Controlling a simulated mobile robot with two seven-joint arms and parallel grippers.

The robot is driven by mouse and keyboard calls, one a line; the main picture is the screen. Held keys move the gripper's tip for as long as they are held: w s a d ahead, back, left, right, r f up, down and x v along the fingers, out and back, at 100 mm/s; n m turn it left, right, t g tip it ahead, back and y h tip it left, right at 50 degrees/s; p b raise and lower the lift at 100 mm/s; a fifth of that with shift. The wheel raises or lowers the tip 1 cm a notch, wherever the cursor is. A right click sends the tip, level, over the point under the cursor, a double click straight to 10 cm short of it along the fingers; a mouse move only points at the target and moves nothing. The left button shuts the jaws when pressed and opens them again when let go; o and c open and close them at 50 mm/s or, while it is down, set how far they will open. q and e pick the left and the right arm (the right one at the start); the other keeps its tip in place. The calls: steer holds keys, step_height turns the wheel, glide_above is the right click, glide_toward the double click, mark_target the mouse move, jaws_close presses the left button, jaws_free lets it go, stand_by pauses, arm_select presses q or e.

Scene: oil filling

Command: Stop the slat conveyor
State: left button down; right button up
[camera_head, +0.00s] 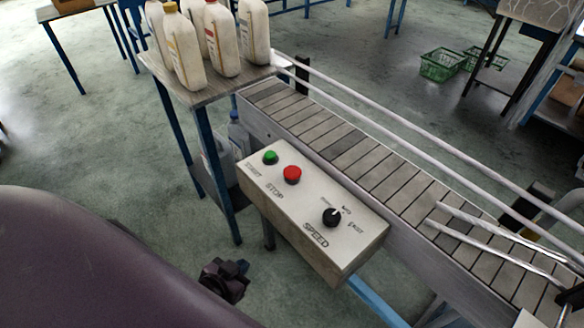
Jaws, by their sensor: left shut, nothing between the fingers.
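The control box (300,232) is beige and mounted on the near side of the slat conveyor (345,150). Its sloping face carries a green button (270,157), a red button (292,174) labelled STOP, and a black SPEED knob (332,217). The conveyor has grey slats and runs from upper left to lower right. One frame does not show whether the slats move. My left gripper (239,267) is dark, shut and empty, low in the picture, below and left of the box and apart from it. My right gripper is not in view.
A small blue-legged table (150,62) holding several cream bottles (222,42) stands at the conveyor's upper-left end. White guide rails (400,120) run along the conveyor. Green baskets (440,65) lie on the floor at the upper right. Open floor lies left of the box.

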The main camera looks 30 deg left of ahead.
arm_select(q)
step_height(320, 180, up, 13)
steer(key=w+d+m+g+h+p, duration=0.1)
steer(key=w+d+m+g+p, duration=0.1)
steer(key=g+p, duration=0.15)
steer(key=w+d+r+m+h, duration=0.1)
steer(key=w+r+m, duration=0.2)
steer(key=w+d+r+m+h, duration=0.1)
steer(key=w+r+m+h, duration=0.1)
steer(key=w+m, duration=0.1)
steer(key=w+d+r+m+h, duration=0.1)
steer(key=w+d+r+m, duration=0.1)
steer(key=w+r+m, duration=0.1)
steer(key=shift+w+d+r, duration=0.1)
steer(key=shift+w+r, duration=0.2)
steer(key=w+a+r+m+h, duration=0.1)
steer(key=w+a+r+m, duration=0.2)
steer(key=w+r+m, duration=0.45)
steer(key=n+g+b, duration=0.1)
steer(key=n+b, duration=0.1)
steer(key=b, duration=0.3)
glide_above(292, 173)
step_height(292, 173, down, 5)
steer(key=shift+r, duration=0.1)
steer(key=shift+f+h, duration=0.3)
steer(key=shift+f, duration=0.55)
